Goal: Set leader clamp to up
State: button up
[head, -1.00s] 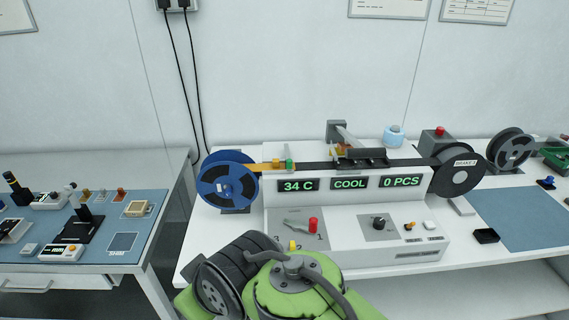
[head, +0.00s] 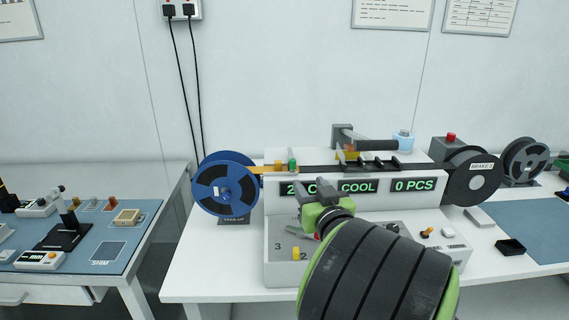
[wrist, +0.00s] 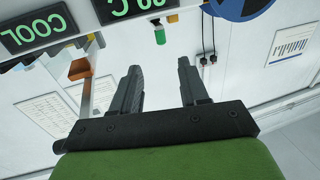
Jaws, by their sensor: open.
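No label in view names the leader clamp. At the left end of the tape track, beside the blue take-up reel (head: 224,185), stand a small green cylinder (head: 293,166) and a yellow-orange block (head: 279,165). In the wrist view, which is turned over, the green cylinder (wrist: 160,36) hangs at the top centre with the yellow piece (wrist: 172,18) beside it. My gripper (head: 315,192) is open and empty in front of the machine's display face, below and right of the green cylinder. In the wrist view, my gripper's fingers (wrist: 158,68) are apart with nothing between them.
My arm covers much of the control panel; a yellow knob (head: 296,253) shows at its left. A grey-black lever assembly (head: 372,145) stands above the track. The brake reel (head: 470,177) is at the right. A blue-matted table (head: 108,250) stands left across a gap.

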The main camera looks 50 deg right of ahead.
aim_at(294, 163)
jog(key=p+x, duration=0.4)
jog(key=x, duration=1)
jog(key=shift+w+d, duration=0.15)
jog(key=shift+w, duration=0.15)
grip_shut()
